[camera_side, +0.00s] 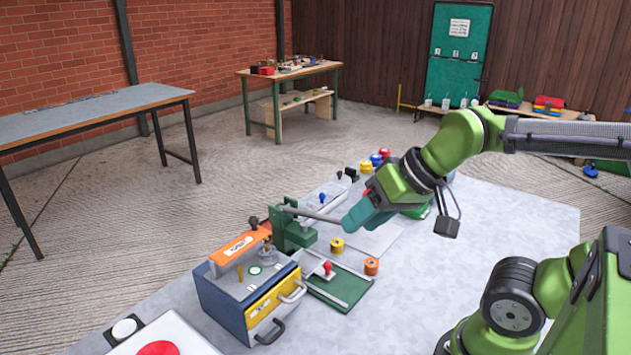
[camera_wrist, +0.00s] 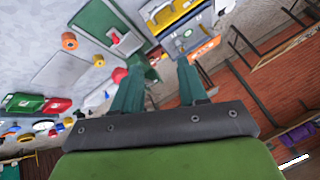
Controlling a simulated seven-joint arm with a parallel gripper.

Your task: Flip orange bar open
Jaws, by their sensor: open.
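The orange bar (camera_side: 240,247) has a white label and lies across the back of the top of a blue box with a grey top (camera_side: 225,300). It also shows in the wrist view (camera_wrist: 205,50), beyond my right-hand finger. My gripper (camera_side: 350,221) has teal fingers and is in the air to the right of the box, well apart from the bar. In the wrist view my gripper (camera_wrist: 159,66) is open, with nothing held between its fingers. Whether the bar is latched cannot be told.
A green block (camera_side: 290,232) with a long grey lever (camera_side: 312,214) stands between the bar and my gripper. A yellow drawer front (camera_side: 270,300) with handles is on the box. A green tray (camera_side: 345,285), orange roll (camera_side: 371,266) and yellow roll (camera_side: 337,245) are nearby.

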